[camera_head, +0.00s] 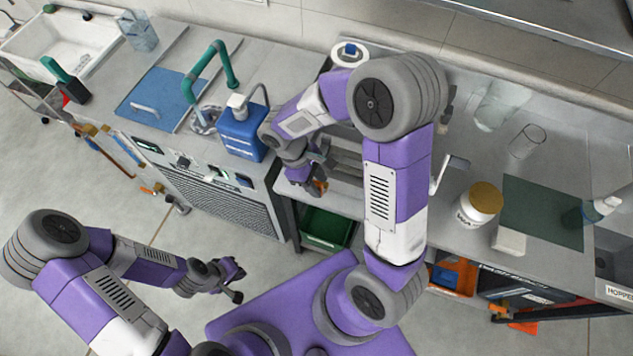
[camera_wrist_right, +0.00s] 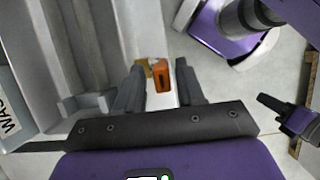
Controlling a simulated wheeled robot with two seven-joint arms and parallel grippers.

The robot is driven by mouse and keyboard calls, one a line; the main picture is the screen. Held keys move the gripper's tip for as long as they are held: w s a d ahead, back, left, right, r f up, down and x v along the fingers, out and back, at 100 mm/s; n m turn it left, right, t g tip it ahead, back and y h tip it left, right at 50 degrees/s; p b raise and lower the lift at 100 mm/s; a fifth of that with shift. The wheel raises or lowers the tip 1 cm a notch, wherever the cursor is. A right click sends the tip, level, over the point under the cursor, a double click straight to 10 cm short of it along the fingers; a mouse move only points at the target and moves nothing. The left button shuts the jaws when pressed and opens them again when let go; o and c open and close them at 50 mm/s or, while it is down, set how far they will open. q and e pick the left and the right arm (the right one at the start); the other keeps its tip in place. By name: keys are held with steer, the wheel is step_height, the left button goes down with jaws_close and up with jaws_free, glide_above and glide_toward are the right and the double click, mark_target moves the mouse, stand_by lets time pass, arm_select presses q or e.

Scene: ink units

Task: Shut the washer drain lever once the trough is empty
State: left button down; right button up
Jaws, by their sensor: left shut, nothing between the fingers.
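The orange drain lever (camera_head: 321,186) is at the front edge of the washer, partly hidden by my right gripper in the head view. In the right wrist view the lever (camera_wrist_right: 162,77) shows between the fingertips, with a brass-coloured part beside it. My right gripper (camera_wrist_right: 159,80) is open there; I cannot tell whether a finger touches the lever. The grey trough (camera_wrist_right: 92,45) shows bare metal in the visible part; my right arm hides much of it in the head view. My left gripper (camera_head: 238,282) is shut and empty, low over the floor, away from the washer.
A blue bottle (camera_head: 241,135) stands left of the washer, near a green tap (camera_head: 212,62). A white jar (camera_head: 478,204) with a tan lid stands on the counter at right. A green bin (camera_head: 326,228) sits below the counter. The floor at left is clear.

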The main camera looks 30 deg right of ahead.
steer(key=shift+s+d+f, duration=0.1)
steer(key=shift+s+f, duration=0.15)
steer(key=shift+s, duration=0.1)
steer(key=shift+w, duration=0.15)
steer(key=shift+c, duration=0.9)
jaws_close()
steer(key=shift+s+d+t+y+b, duration=0.25)
steer(key=shift+s+t+y+b, duration=0.2)
steer(key=shift+t, duration=0.25)
steer(key=shift+w, duration=0.1)
steer(key=shift+o, duration=0.9)
jaws_free()
